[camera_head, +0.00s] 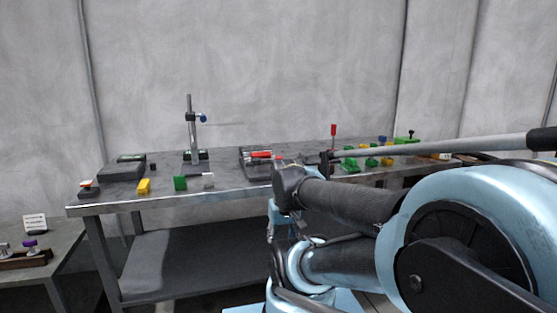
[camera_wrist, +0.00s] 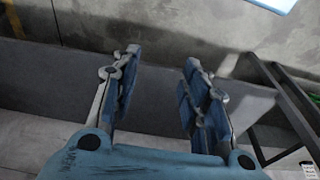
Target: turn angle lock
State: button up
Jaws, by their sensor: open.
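I cannot tell for certain which part is the angle lock. On the workbench (camera_head: 230,190) in the head view stand a post with a blue knob (camera_head: 203,118), a dark fixture with a red handle (camera_head: 261,154) and an upright red-handled lever (camera_head: 333,130). My gripper (camera_wrist: 165,72) is open and empty in the wrist view, its two blue fingers wide apart. In the head view my arm covers the right front of the bench, and my fingers cannot be made out there.
Green parts (camera_head: 350,164), a yellow block (camera_head: 144,186), a green block (camera_head: 180,183) and a dark box (camera_head: 122,168) also sit on the bench. A lower side table (camera_head: 70,243) stands at left. A dark frame (camera_wrist: 280,100) is at right in the wrist view.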

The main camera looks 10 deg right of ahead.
notch_tip(320, 180, up, 2)
notch_tip(320, 180, up, 33)
jog(key=n+g, duration=0.2)
jog(key=n, duration=1.1)
send_over(279, 157)
notch_tip(279, 157, down, 17)
jog(key=shift+w+d+f, duration=0.15)
jog(key=shift+f, duration=0.05)
jog(key=shift+c, duration=0.5)
jog(key=c, duration=1)
